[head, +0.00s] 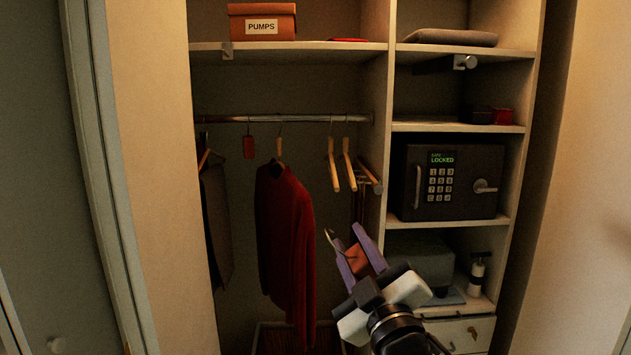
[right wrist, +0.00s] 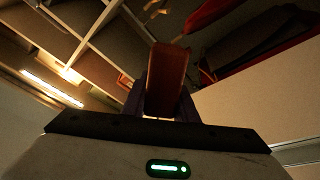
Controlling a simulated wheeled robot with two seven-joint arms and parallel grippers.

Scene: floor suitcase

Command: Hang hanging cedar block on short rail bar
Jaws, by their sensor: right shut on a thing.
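My right gripper (head: 362,255) is shut on a reddish-brown cedar block (head: 357,259), with a metal hook rising from the block's upper left. In the right wrist view the block (right wrist: 167,80) stands between the purple fingers. The gripper is below the rail, in front of the right part of the wardrobe. A short rail bar (head: 369,172) juts out from the divider, above the gripper and slightly right of the held block. The block and bar are apart in the head view. My left gripper is not in view.
A long rail (head: 270,118) carries a red garment (head: 284,230), a dark garment (head: 216,220), a small red tag-like piece (head: 249,147) and bare wooden hangers (head: 333,165) close to the short bar. Right of the divider (head: 377,85), shelves hold a safe (head: 447,182) and a pump bottle (head: 478,272).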

